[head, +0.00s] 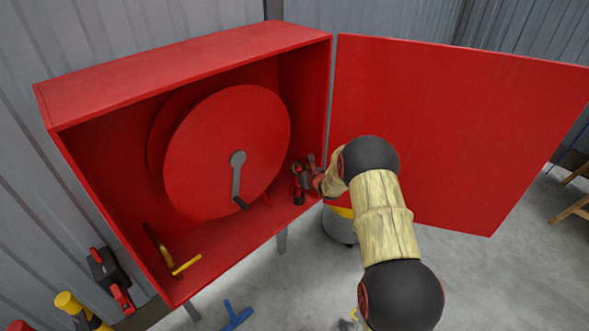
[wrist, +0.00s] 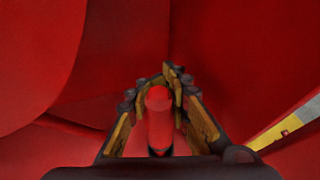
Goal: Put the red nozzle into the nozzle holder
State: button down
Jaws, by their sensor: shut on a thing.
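The red nozzle (wrist: 159,118) stands between the two fingers of my gripper (wrist: 160,92) in the wrist view. The fingers are shut on it, one on each side, and a dark band shows at its near end. In the head view my gripper (head: 301,174) is inside the right front part of the open red cabinet (head: 190,52), just right of the hose reel. The nozzle there is small and partly hidden by the fingers. I cannot make out the nozzle holder for certain in either view.
The big red reel (head: 215,140) with a grey crank (head: 237,175) fills the cabinet's middle. A yellow-handled valve (head: 186,265) sits at its lower left. The open red door (head: 450,130) stands at right. A grey drum with a yellow band (head: 340,227) stands below my arm.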

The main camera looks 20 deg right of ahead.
jog(key=shift+f+b, duration=1.15)
jog(key=shift+f, duration=0.2)
jog(key=c, duration=1.9)
grip_release()
jog(key=o, duration=0.4)
jog(key=shift+c, duration=0.2)
jog(key=shift+f, duration=0.1)
jog(key=shift+s, duration=0.1)
jog(key=v, duration=1.2)
